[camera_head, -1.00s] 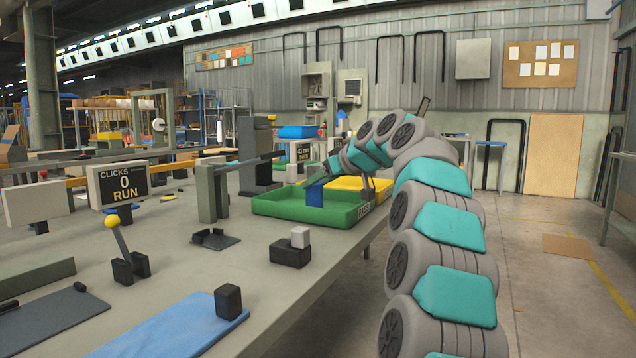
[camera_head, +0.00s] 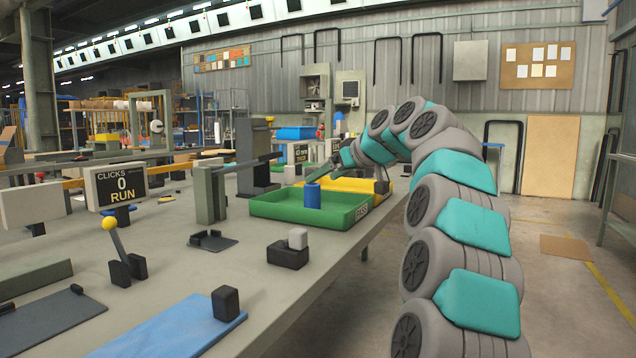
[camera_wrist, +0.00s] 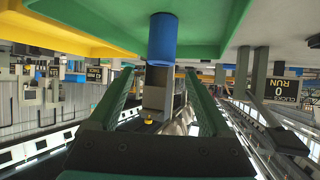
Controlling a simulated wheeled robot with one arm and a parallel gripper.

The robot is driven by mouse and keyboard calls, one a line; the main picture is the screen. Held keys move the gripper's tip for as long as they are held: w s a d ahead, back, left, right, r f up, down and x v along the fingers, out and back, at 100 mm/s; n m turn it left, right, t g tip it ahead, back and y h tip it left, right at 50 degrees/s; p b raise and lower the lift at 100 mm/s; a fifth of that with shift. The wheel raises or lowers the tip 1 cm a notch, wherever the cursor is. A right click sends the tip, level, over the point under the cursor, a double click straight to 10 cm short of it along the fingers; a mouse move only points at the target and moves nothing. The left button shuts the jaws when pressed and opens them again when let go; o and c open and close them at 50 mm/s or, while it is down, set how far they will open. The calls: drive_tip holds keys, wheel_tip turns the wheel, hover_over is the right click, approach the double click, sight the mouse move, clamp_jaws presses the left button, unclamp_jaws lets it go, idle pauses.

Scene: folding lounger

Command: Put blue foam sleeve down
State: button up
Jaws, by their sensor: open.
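The blue foam sleeve (camera_head: 312,196) stands upright in the green tray (camera_head: 360,207), which carries a "PASS" label. In the wrist view, which is upside down, the sleeve (camera_wrist: 162,40) hangs from the tray floor at the top centre. My gripper (camera_wrist: 160,74) is open there, its two green fingers spread apart with nothing held between them. The sleeve is lined up with the gap, near the fingertips and clear of both fingers. In the head view my gripper (camera_head: 320,172) is small, just above and right of the sleeve, partly hidden by my arm.
A yellow tray (camera_head: 345,185) lies behind the green one. A grey post stand (camera_head: 211,192) is left of the tray. A counter sign (camera_head: 117,186) and lever stand at left.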

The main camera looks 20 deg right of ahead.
drive_tip(key=v, duration=0.7)
drive_tip(key=shift+s, duration=0.25)
drive_tip(key=shift+r, duration=0.1)
